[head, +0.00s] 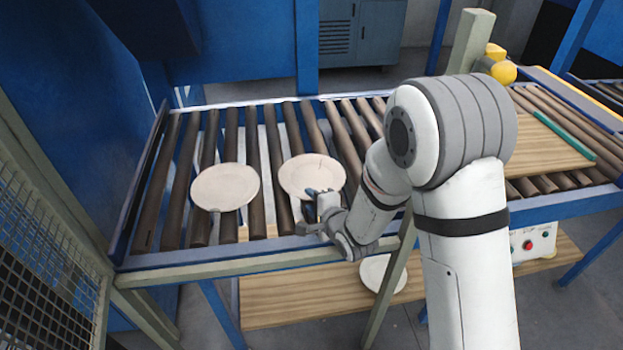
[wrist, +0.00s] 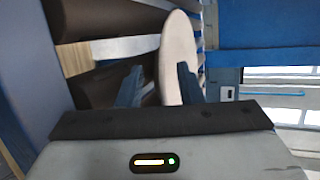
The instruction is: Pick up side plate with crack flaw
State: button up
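Two pale round plates lie on the rollers in the head view. The right plate (head: 312,174) has a thin dark line near its upper right edge, which looks like a crack. The left plate (head: 225,187) shows no clear mark. My gripper (head: 314,196) is at the front edge of the right plate and hides part of it. In the wrist view my gripper (wrist: 158,80) is open, with a plate (wrist: 178,50) seen nearly edge-on. The right finger overlaps the plate, and a gap shows between the plate and the left finger. I cannot tell whether they touch.
The roller conveyor (head: 181,170) has a blue frame and a front rail (head: 240,265). Another plate (head: 376,274) lies on the lower wooden shelf (head: 285,300). A wooden board (head: 545,150) lies on the rollers at right. A post and wire mesh stand at left.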

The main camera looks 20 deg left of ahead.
jog(key=shift+c, duration=0.2)
grip_shut()
dwell(0.4)
